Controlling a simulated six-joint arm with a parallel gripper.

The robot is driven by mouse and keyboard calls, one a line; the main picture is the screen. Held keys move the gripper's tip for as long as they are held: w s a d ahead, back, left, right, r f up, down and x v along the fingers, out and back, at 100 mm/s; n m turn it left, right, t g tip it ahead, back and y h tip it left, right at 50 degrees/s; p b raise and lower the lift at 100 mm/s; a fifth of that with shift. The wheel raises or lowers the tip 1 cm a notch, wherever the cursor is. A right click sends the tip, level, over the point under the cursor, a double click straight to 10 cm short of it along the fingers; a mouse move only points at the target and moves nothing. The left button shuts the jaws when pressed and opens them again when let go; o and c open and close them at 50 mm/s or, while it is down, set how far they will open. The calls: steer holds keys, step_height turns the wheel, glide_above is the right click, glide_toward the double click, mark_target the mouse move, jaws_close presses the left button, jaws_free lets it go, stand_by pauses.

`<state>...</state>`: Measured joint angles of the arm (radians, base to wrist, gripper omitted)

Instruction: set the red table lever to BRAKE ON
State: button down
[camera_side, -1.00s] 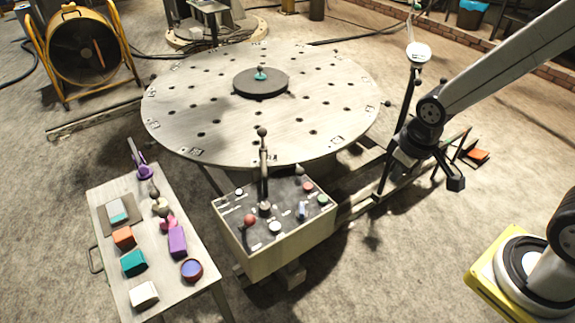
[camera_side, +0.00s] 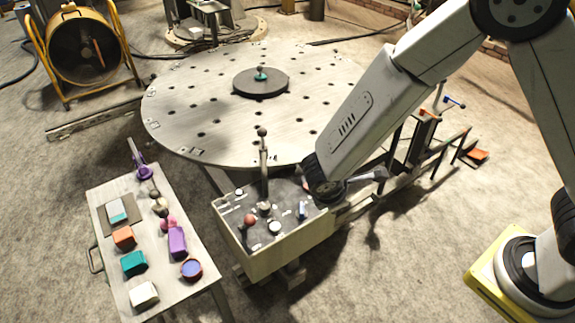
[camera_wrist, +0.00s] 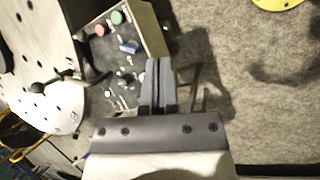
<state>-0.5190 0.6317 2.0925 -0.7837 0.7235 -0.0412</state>
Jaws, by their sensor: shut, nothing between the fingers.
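A red ball knob (camera_side: 249,219), which looks like the red lever, stands on the near left part of the control box (camera_side: 275,258) in the side view. The labels are too small to read, so I cannot tell its setting. My gripper (camera_wrist: 158,62) is shut and empty in the wrist view, over the outer edge of the box.
A side table (camera_side: 195,262) with several objects stands left.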

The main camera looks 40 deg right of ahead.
steer(key=a+f+n+t, duration=0.5)
steer(key=a+f+n, duration=0.1)
steer(key=a, duration=0.4)
steer(key=w+a+f+n+t+y, duration=0.1)
steer(key=a+f+n+t, duration=0.4)
steer(key=a+n, duration=0.4)
steer(key=shift+a+f+t, duration=0.3)
steer(key=shift+a+f, duration=0.3)
steer(key=shift+a, duration=0.3)
glide_toward(247, 223)
steer(key=w+d+f, duration=0.2)
steer(key=w+f, duration=0.3)
steer(key=shift+d, duration=0.25)
